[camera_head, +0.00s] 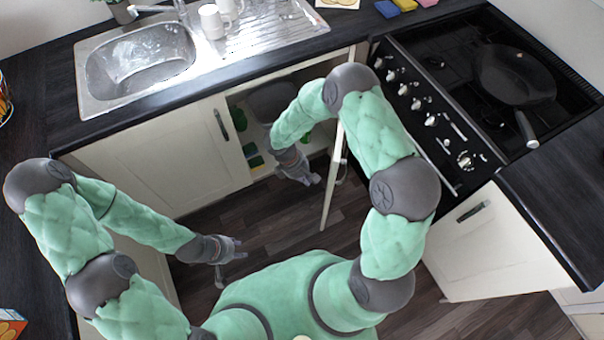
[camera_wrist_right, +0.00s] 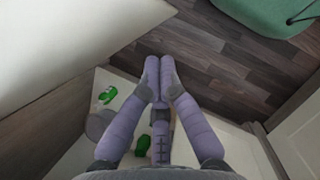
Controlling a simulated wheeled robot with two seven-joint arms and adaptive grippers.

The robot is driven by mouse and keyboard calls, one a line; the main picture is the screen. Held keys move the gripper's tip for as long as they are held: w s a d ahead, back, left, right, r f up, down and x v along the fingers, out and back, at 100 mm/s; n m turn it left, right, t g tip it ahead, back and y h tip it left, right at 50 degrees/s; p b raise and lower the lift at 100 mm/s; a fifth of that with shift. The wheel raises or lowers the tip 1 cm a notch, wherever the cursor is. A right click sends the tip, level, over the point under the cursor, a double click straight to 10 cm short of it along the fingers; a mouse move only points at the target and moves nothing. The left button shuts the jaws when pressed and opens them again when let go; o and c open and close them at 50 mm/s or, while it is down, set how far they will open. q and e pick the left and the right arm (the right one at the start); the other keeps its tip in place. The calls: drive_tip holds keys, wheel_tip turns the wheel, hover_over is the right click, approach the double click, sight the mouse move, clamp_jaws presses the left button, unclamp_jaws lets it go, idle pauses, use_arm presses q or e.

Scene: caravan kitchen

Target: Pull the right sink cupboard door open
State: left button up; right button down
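The right sink cupboard door (camera_head: 333,178) stands swung open, seen nearly edge-on in the head view, with its handle (camera_head: 342,170) on the side facing the stove. A cream panel at the left of the right wrist view, which looks like this door (camera_wrist_right: 75,45), shows its broad face. My right gripper (camera_head: 305,180) is in front of the cupboard opening, left of the door and apart from it. My left gripper (camera_head: 232,252) is open and empty above the floor, away from the doors.
The left sink cupboard door (camera_head: 165,155) is closed. Green and yellow items (camera_head: 252,155) and a dark round object (camera_head: 270,100) are inside the open cupboard. The stove (camera_head: 440,110) and a cream cabinet (camera_head: 500,250) stand to the right. Dark floor (camera_head: 285,210) is free between.

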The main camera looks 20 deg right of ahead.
drive_tip(key=shift+s+d+f+b, duration=0.2)
drive_tip(key=shift+s+d+f, duration=0.25)
drive_tip(key=shift+d, duration=0.25)
drive_tip(key=shift+s+d+f+b, duration=0.25)
drive_tip(key=shift+s+d+f, duration=0.2)
drive_tip(key=shift+d, duration=0.25)
drive_tip(key=shift+s+d+f+b, duration=0.2)
drive_tip(key=shift+s+d+f, duration=0.25)
drive_tip(key=shift+d, duration=0.25)
